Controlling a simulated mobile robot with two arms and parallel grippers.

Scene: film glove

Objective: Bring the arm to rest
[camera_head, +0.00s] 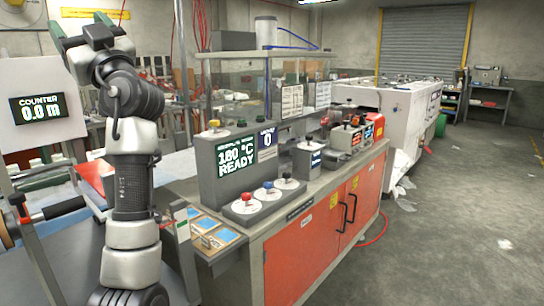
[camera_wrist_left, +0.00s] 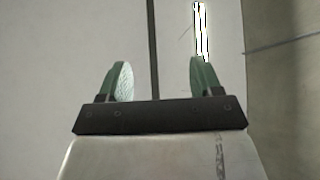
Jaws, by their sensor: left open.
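My left arm (camera_head: 133,185) rises almost straight up at the left of the head view, folded at its upper joint. My left gripper (camera_head: 82,28) is at the top of it, pointing upward, high above the workbench. Its two green fingers stand apart. The left wrist view shows the gripper (camera_wrist_left: 160,78) open and empty, with only pale wall or ceiling surface and a bright light strip (camera_wrist_left: 200,30) beyond it. My right gripper is in neither view.
A workbench with orange doors (camera_head: 308,240) carries a grey control box (camera_head: 230,165) reading 180 °C READY, and colored knobs. A counter display (camera_head: 40,108) stands left of my arm. A long white machine (camera_head: 395,105) is behind. The floor at right is mostly clear.

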